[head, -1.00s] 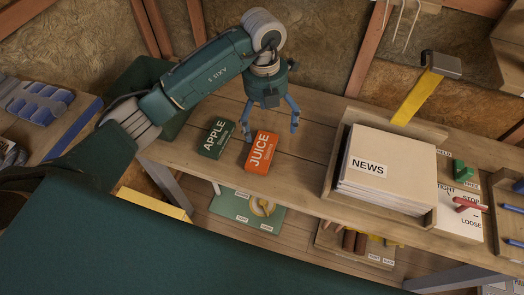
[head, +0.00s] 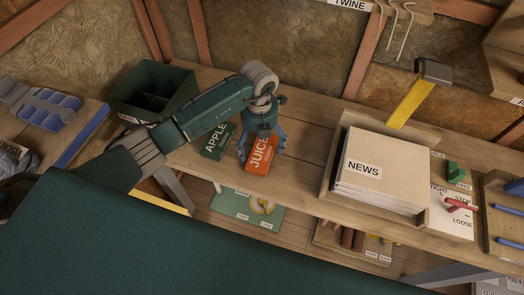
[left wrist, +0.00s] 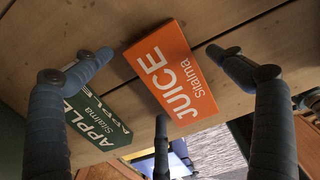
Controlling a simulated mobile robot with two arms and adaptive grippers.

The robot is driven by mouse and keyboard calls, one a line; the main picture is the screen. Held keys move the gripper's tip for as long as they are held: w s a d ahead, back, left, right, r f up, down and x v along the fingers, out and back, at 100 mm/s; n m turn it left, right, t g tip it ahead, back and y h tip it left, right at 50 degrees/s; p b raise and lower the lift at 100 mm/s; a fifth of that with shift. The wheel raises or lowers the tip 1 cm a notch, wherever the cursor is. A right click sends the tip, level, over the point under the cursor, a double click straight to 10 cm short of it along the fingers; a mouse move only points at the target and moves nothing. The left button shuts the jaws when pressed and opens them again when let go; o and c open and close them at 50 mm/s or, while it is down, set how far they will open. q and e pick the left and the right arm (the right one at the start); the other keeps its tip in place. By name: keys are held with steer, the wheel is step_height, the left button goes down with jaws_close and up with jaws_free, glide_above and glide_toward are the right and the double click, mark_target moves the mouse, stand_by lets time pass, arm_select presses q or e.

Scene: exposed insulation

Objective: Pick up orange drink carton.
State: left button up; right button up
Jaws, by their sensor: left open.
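My left gripper (head: 262,148) is open and empty. Its blue-grey fingers hang around the upper part of the orange carton; I cannot tell whether they touch it. My left gripper also fills the left wrist view (left wrist: 160,80). My right gripper is not in view.
A wooden tray (head: 333,178) with NEWS papers (head: 385,172) stands right of the carton. A lower shelf holds a green board (head: 235,209). The bench behind the gripper is clear.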

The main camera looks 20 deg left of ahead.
arm_select(q)
steer(key=c, duration=1.1)
steer(key=shift+o, duration=0.2)
